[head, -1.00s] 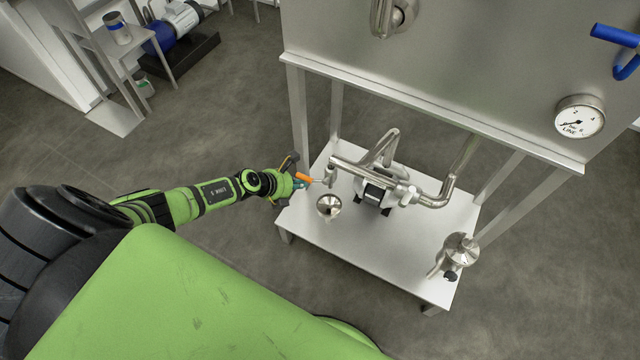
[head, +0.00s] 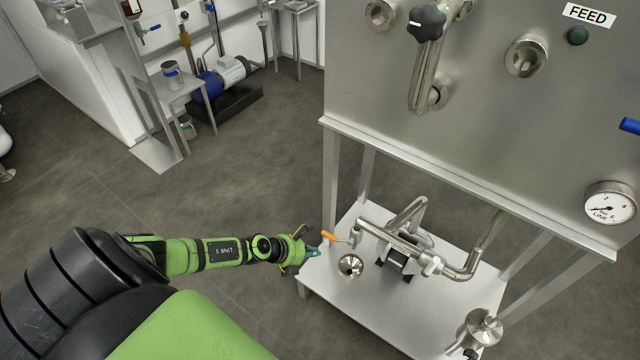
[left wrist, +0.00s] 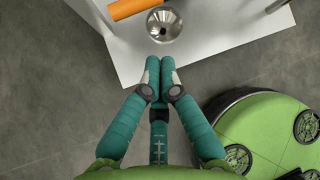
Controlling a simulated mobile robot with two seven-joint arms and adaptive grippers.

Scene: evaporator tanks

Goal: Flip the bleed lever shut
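The bleed lever has an orange handle (head: 328,236) and sits at the left end of the steel pipe, above the white low table. In the left wrist view its orange handle (left wrist: 133,8) is cut off by the top edge. My left gripper (head: 315,251) is just left of and below the handle, with a small gap in the picture. In the left wrist view its teal fingers (left wrist: 160,66) are together with nothing between them, pointing toward the funnel and the handle. My right gripper is in neither view.
A steel funnel (head: 350,266) stands on the white table (head: 375,318), below the lever. A pump (head: 396,262) and bent pipes are to the right. The steel tank (head: 470,120) rises above, with a pressure gauge (head: 610,204). The floor left of the table is open.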

